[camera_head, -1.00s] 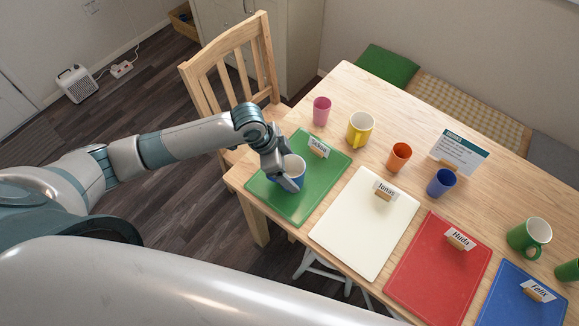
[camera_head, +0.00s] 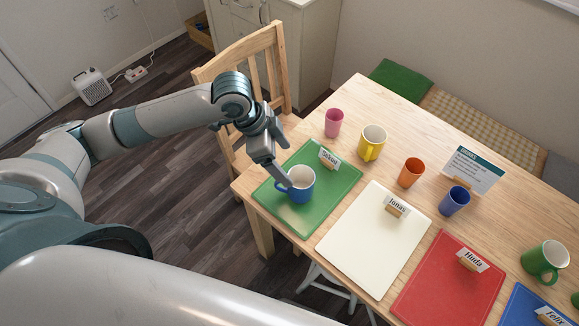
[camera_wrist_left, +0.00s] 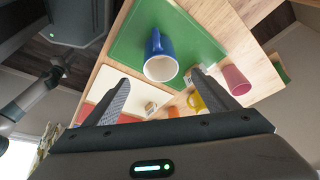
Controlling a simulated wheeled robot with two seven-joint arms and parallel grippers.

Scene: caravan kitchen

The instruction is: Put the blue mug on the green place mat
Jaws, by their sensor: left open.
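The blue mug (camera_head: 301,187), white inside, stands upright on the green place mat (camera_head: 335,187) at the table's left end. My left gripper (camera_head: 282,164) is just above and behind the mug, its fingers apart and empty. In the left wrist view the mug (camera_wrist_left: 160,58) shows beyond the open fingers of my left gripper (camera_wrist_left: 165,95), with the green mat (camera_wrist_left: 190,35) around it. A name card (camera_head: 329,157) stands on the mat behind the mug.
A pink cup (camera_head: 333,123), a yellow mug (camera_head: 372,143), an orange cup (camera_head: 411,172) and a blue cup (camera_head: 454,201) stand behind the mats. White (camera_head: 370,240) and red (camera_head: 440,285) mats lie to the right. A wooden chair (camera_head: 240,65) stands at the table's left end.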

